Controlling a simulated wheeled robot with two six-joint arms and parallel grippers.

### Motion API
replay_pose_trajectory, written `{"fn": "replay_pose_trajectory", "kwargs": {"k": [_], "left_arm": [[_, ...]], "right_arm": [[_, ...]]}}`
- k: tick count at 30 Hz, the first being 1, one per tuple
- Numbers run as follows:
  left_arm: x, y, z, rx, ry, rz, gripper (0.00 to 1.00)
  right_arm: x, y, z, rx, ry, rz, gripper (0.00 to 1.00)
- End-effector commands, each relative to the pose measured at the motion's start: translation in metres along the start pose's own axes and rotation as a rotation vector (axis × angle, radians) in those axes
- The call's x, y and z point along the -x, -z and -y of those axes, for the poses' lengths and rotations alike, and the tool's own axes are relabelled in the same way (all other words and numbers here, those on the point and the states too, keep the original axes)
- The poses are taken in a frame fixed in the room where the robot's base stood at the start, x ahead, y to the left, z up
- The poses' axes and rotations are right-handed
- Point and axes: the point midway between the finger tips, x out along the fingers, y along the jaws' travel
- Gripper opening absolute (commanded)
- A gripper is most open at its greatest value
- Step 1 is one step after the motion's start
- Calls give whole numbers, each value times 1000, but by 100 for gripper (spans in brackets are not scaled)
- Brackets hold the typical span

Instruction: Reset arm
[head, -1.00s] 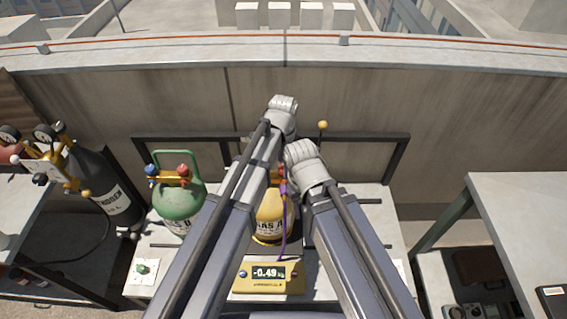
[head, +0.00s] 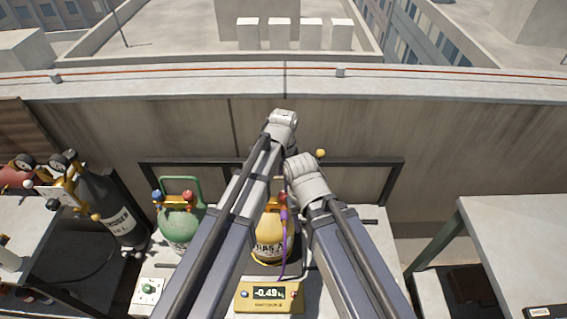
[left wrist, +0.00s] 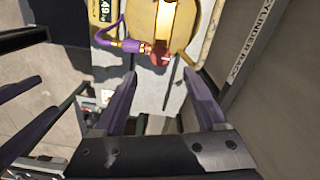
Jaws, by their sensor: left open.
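My left arm (head: 228,222) reaches forward over the bench, its white wrist above the yellow cylinder's far side. My left gripper (left wrist: 160,98) shows in the left wrist view with its two dark purple fingers spread and nothing between them. Beyond the fingertips is the yellow cylinder (left wrist: 178,25), with a purple hose (left wrist: 118,42) on its red-handled valve. My right arm (head: 340,240) lies just right of the left one. Two dark purple finger-like shapes at the left edge of the left wrist view may be my right gripper; the head view hides its jaws.
The yellow cylinder (head: 270,240) stands behind a yellow scale readout (head: 268,298) showing -0.49. A green cylinder (head: 180,225) and a dark cylinder (head: 112,212) stand left. A black rail and a parapet wall (head: 420,130) lie behind; a grey table (head: 520,235) is right.

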Motion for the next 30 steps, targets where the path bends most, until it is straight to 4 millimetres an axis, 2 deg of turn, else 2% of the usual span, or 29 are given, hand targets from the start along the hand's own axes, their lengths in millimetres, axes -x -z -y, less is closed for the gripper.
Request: {"fn": "replay_pose_trajectory", "kwargs": {"k": [5,8,15,18,30], "left_arm": [[0,0,0,2,0,0,74],[0,-12,-2,57,3,-2,74],[0,-94,-20,551,23,-20,74],[0,-119,-26,730,30,-29,74],[1,-189,-54,1248,45,-58,74]], "right_arm": [[0,0,0,0,0,0,50],[0,0,0,0,0,0,50],[0,0,0,0,0,0,50],[0,0,0,0,0,0,50],[0,0,0,0,0,0,50]]}}
